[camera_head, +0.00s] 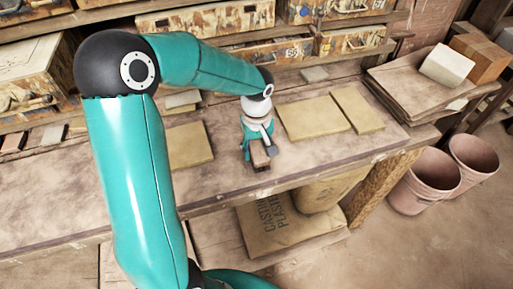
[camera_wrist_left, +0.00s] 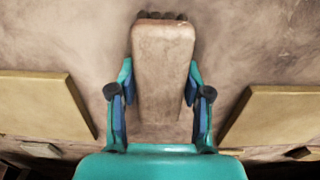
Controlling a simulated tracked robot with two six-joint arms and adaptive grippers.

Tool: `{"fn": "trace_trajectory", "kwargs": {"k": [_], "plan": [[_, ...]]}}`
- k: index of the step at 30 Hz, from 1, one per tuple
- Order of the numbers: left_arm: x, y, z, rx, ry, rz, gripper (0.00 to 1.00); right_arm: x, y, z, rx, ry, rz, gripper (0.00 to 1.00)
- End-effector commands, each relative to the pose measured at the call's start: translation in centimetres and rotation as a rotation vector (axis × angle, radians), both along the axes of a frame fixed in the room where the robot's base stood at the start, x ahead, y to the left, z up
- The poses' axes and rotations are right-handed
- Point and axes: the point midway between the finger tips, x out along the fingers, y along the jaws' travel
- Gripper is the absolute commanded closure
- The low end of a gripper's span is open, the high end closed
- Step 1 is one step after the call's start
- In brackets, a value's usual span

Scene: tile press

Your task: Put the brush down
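The brush (camera_wrist_left: 163,70) is a worn, pale wooden block with dark bristles at its far end in the left wrist view. In the head view the brush (camera_head: 260,153) shows as a small brown block at the bench's front part. My left gripper (camera_wrist_left: 162,85) has its teal and blue fingers against both sides of the brush. In the head view the left gripper (camera_head: 256,145) points down over the bench (camera_head: 225,184). I cannot tell whether the brush touches the bench top. My right gripper is not in view.
Tan tiles lie left of the gripper (camera_head: 190,146) and right of it (camera_head: 313,118), with another tile (camera_head: 357,109) beyond. Painted drawers (camera_head: 205,20) stand behind. Stacked sheets (camera_head: 420,85) lie on the right. A plaster sack (camera_head: 287,225) and buckets (camera_head: 427,180) stand below.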

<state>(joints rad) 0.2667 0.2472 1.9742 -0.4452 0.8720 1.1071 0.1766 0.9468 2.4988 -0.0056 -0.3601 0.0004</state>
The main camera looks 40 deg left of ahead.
Motion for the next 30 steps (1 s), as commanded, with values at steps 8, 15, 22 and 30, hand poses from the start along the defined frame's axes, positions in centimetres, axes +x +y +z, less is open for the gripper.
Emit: {"fn": "trace_trajectory", "kwargs": {"k": [8, 15, 22, 30], "plan": [[0.0, 0.0, 0.0, 0.0, 0.0, -0.001, 0.29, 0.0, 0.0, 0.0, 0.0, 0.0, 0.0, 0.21], [0.0, 0.0, 0.4, 0.0, 0.0, -0.001, 0.29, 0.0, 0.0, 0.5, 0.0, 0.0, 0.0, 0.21], [0.1, 0.0, 3.4, 0.001, -0.006, -0.001, 0.29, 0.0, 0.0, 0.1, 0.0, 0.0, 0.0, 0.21], [0.2, -0.1, 8.9, 0.001, -0.006, -0.002, 0.29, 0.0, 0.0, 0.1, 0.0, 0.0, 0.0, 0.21]]}}
